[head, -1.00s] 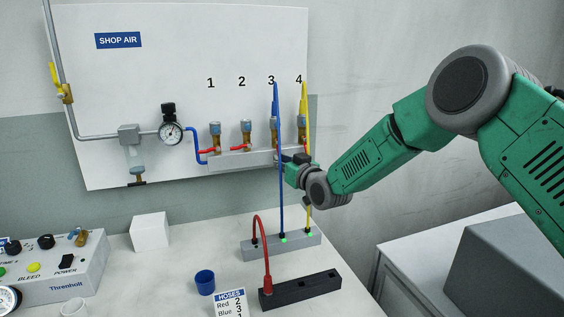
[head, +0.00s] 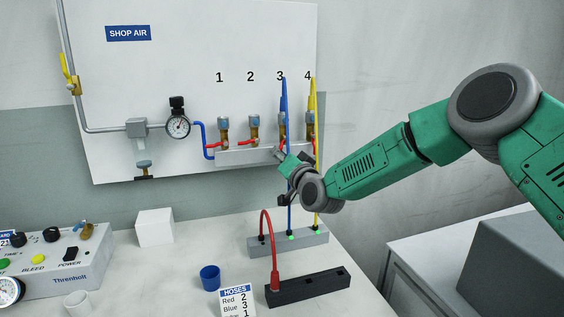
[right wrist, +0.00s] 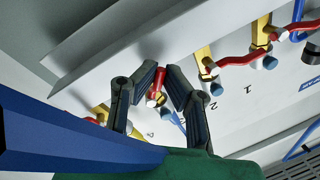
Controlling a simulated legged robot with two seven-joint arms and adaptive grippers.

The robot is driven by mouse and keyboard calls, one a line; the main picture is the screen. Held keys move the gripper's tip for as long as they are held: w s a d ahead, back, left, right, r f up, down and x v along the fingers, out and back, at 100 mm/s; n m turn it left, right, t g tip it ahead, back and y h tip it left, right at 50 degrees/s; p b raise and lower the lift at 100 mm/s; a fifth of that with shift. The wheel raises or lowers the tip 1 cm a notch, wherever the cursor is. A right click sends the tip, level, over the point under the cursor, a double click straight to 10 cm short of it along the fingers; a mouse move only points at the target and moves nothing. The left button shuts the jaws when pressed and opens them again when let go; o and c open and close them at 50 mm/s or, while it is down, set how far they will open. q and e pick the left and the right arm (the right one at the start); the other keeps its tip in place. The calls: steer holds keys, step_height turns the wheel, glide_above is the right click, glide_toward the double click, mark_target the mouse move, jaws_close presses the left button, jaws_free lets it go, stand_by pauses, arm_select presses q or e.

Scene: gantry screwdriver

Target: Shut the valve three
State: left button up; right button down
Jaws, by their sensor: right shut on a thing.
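Valve three stands under the label 3 (head: 280,76) on the white board, partly behind a blue hose (head: 284,108). Its red lever (right wrist: 158,82) shows between my right fingertips in the right wrist view. That lever points across the line of the levers of valve two (right wrist: 230,62) and valve one (right wrist: 298,27). My right gripper (head: 280,153) is at the valve rail from below; in the right wrist view (right wrist: 166,78) its fingers are shut on the lever. The valve body is partly hidden by the fingers. My left gripper is not in view.
A yellow hose (head: 315,150) hangs close to the right of my gripper, and the blue hose runs down behind it.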

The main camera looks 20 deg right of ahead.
steer(key=m, duration=0.1)
steer(key=m+h+b, duration=0.1)
steer(key=m, duration=0.1)
steer(key=a+m+b, duration=0.1)
steer(key=m, duration=0.1)
steer(key=shift+r+t, duration=0.3)
steer(key=shift+t, duration=0.1)
steer(key=m, duration=0.2)
steer(key=r+m+h+b, duration=0.1)
steer(key=m, duration=0.1)
steer(key=m+h+b, duration=0.1)
steer(key=m, duration=0.1)
steer(key=shift+a+r+m, duration=0.35)
steer(key=shift+r+m, duration=0.05)
steer(key=c, duration=1.6)
jaws_free()
steer(key=shift+s+r, duration=0.15)
steer(key=shift+c, duration=0.2)
steer(key=shift+d+r, duration=0.15)
steer(key=shift+s, duration=0.1)
